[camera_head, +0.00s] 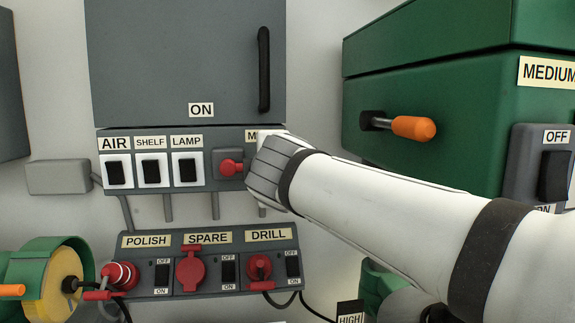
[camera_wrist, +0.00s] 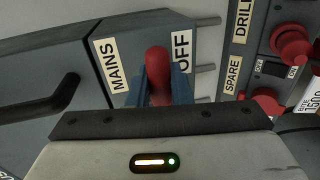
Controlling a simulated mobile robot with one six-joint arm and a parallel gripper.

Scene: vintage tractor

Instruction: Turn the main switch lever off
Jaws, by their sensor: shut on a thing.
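The main switch lever (camera_wrist: 158,68) is a red rounded handle in the wrist view. It lies between the two blue fingers of my gripper (camera_wrist: 159,82), which are shut on it. A MAINS label (camera_wrist: 112,64) is on its left and a partly covered OFF label (camera_wrist: 182,55) on its right. In the head view, my grey-white wrist (camera_head: 278,172) reaches the right end of the upper switch panel and hides the lever and fingers. Only the start of the MAINS label shows there.
Below is a panel (camera_head: 221,289) with POLISH, SPARE and DRILL sockets and switches. A green box (camera_head: 455,120) with an orange handle (camera_head: 413,127) stands right. A grey cabinet (camera_head: 180,60) is above.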

